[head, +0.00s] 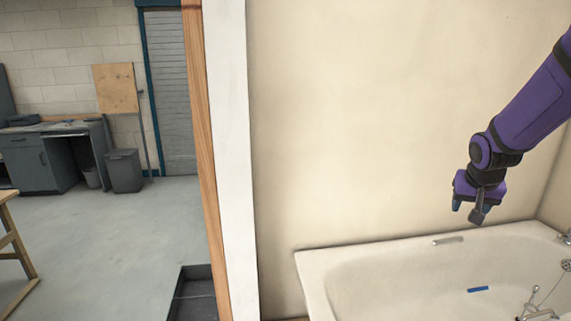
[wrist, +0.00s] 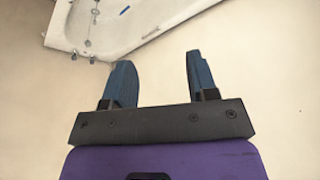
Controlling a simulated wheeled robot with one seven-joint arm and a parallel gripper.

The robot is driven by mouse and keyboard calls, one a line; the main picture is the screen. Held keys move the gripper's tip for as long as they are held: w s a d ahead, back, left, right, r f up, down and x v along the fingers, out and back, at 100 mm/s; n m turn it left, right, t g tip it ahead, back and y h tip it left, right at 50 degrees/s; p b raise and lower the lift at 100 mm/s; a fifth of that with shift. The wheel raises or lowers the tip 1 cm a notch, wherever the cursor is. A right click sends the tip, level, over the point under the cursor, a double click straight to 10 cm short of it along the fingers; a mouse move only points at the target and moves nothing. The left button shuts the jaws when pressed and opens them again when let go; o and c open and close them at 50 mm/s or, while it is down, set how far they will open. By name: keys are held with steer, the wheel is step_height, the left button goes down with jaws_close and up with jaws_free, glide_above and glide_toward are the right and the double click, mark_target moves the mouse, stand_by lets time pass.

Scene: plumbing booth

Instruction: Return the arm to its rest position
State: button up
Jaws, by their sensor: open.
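My purple arm reaches in from the upper right in the head view. My gripper (head: 467,213) hangs above the far part of the bathtub (head: 345,262), in front of the cream wall, clear of the tub. In the wrist view my gripper (wrist: 160,78) shows two blue fingers spread apart with nothing between them. Plain cream surface lies behind the fingers there.
A blue object (head: 478,289) lies in the tub, and a tap with chain (head: 538,305) is at its right end. A wooden and white wall edge (head: 228,160) stands left of the tub. Beyond it are a grey bench (head: 40,160), a bin (head: 124,171) and open floor.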

steer(key=s+a+r+n+y, duration=0.1)
steer(key=s+a+r+n, duration=0.1)
steer(key=s+a+r, duration=0.9)
steer(key=s+a+n+y, duration=0.1)
steer(key=s+a, duration=0.2)
steer(key=s, duration=0.4)
steer(key=s+a+r+n, duration=0.1)
steer(key=s+a+n, duration=0.1)
steer(key=s+a, duration=0.2)
steer(key=s, duration=0.3)
steer(key=shift+r+t+y, duration=0.3)
steer(key=shift+t+y, duration=0.1)
